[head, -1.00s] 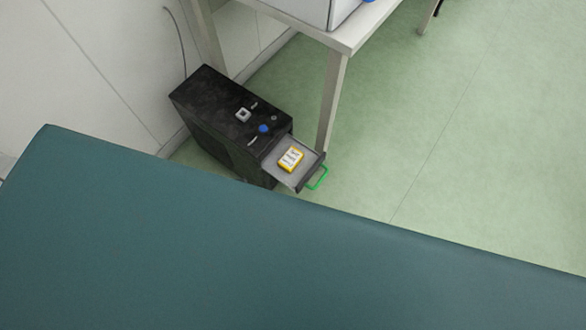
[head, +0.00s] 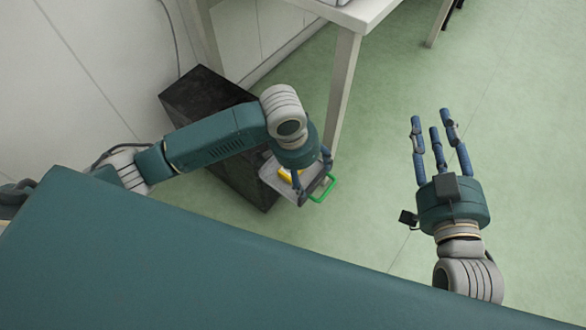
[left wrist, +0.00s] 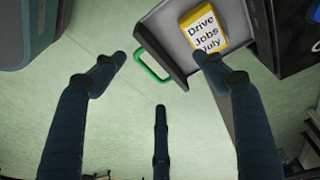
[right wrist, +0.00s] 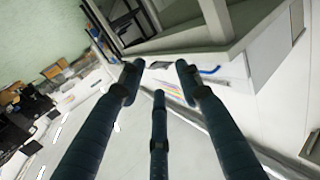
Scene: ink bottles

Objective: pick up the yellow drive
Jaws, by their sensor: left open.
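The yellow drive (head: 289,173) lies in the open tray (head: 273,184) of the black computer case (head: 235,180). In the left wrist view the drive (left wrist: 204,27) shows a white label reading "Drive Jobs July". My left gripper (head: 310,180) hangs over the tray and hides part of the drive. In the left wrist view its fingers (left wrist: 160,75) are spread and empty, with one fingertip close to the drive's lower edge. My right gripper (head: 435,125) is open and empty over the floor on the right; its fingers (right wrist: 159,80) are apart in the right wrist view.
The tray has a green handle (head: 323,190) at its front. A white table (head: 362,12) stands behind, with a leg (head: 341,90) close to the tray. A grey wall (head: 85,70) is on the left. The green floor (head: 520,140) on the right is clear.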

